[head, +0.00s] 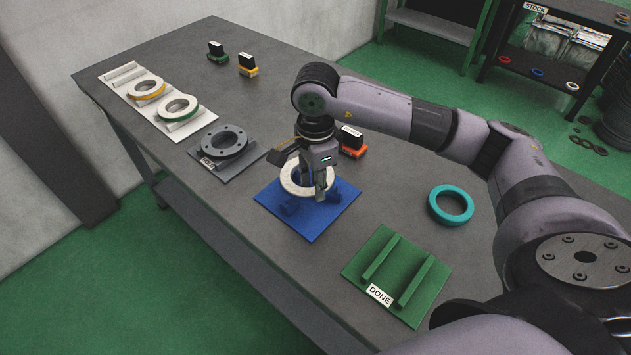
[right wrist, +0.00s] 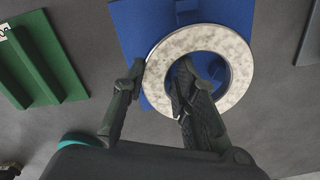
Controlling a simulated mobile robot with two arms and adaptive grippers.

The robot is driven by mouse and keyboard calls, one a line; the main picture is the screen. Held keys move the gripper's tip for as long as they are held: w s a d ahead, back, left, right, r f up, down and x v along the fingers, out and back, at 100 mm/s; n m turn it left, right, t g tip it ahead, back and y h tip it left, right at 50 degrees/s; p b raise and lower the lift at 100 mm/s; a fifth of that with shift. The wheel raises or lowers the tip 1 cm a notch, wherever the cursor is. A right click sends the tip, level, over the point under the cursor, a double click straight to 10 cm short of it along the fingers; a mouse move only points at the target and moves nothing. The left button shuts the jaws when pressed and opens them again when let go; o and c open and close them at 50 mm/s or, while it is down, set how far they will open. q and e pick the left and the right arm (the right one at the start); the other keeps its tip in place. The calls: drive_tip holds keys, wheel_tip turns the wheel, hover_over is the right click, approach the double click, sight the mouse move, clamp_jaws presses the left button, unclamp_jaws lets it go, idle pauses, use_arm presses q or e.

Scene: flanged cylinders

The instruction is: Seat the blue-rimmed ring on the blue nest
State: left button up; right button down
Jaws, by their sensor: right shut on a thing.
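A pale, speckled ring (head: 288,180) is in my right gripper (head: 315,185), over the blue nest (head: 311,226). In the right wrist view the ring (right wrist: 241,70) lies across the lower part of the blue nest (right wrist: 135,22). My right gripper (right wrist: 161,72) is shut on the ring's wall, one finger in the hole and one outside. Only a thin dark edge shows on the ring; I cannot make out its rim colour clearly. The gripper hides part of the nest's blue supports, and I cannot tell whether the ring touches them. My left gripper is not in view.
A green DONE rack (head: 397,275) and a teal ring (head: 451,205) lie to the right. A grey fixture with a dark flange (head: 225,142) and a white tray (head: 118,80) with yellow- and green-rimmed rings are left. An orange block (head: 353,150) stands close behind the gripper.

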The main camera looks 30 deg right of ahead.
drive_tip(key=shift+f+b, duration=0.25)
drive_tip(key=shift+b, duration=0.15)
drive_tip(key=shift+b, duration=0.75)
idle(2.1)
drive_tip(key=shift+f+b, duration=0.35)
drive_tip(key=shift+b, duration=0.25)
idle(0.9)
drive_tip(key=shift+b, duration=0.6)
idle(1.3)
drive_tip(key=shift+f+b, duration=0.6)
drive_tip(key=shift+b, duration=0.05)
idle(0.5)
